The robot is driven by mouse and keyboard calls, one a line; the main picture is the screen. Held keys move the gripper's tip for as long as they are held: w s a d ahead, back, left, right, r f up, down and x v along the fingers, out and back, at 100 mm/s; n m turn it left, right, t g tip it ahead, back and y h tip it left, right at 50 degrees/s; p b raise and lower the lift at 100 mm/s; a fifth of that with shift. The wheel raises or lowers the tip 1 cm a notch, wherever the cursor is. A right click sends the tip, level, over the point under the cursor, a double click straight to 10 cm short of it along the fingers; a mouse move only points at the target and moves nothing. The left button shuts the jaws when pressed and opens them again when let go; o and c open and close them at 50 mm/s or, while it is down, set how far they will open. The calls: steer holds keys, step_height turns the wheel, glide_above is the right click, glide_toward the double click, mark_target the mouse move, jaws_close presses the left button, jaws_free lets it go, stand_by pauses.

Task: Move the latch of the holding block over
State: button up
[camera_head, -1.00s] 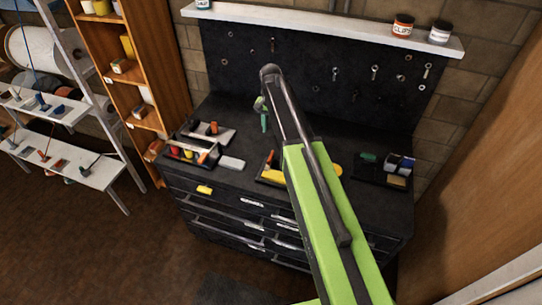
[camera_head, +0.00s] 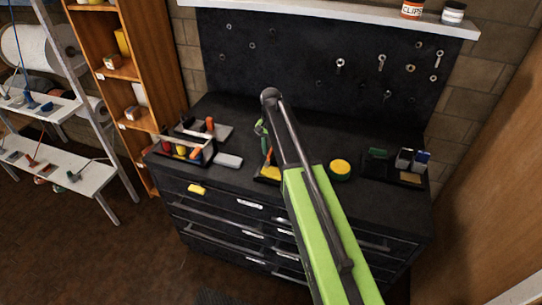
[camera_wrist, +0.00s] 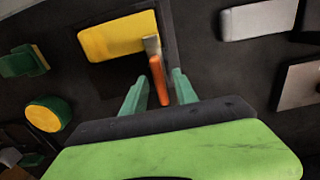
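The yellow holding block (camera_wrist: 118,36) lies on a dark base on the bench top. It also shows in the head view (camera_head: 268,174), partly hidden by my arm. Its latch, an orange handle (camera_wrist: 158,80) with a short metal piece (camera_wrist: 152,45), stands at the block's edge. The orange handle shows in the head view too (camera_head: 269,157). My gripper (camera_wrist: 160,77) is open, with its two green fingers on either side of the orange handle in the wrist view. Gaps show on both sides of the handle. I cannot tell how far the fingertips reach past it in depth.
A round yellow and green thing (camera_head: 340,168) lies right of the block. A light grey box (camera_head: 228,161) and a tool tray (camera_head: 183,150) are left. A tray with small boxes (camera_head: 410,181) is at the right. The pegboard (camera_head: 300,60) stands behind.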

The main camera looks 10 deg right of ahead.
steer(key=shift+r, duration=0.1)
jaws_close()
stand_by(0.4)
steer(key=n, duration=0.4)
steer(key=shift+n, duration=0.4)
steer(key=n, duration=0.4)
steer(key=shift+n, duration=0.3)
steer(key=n, duration=0.4)
steer(key=shift+n, duration=2.2)
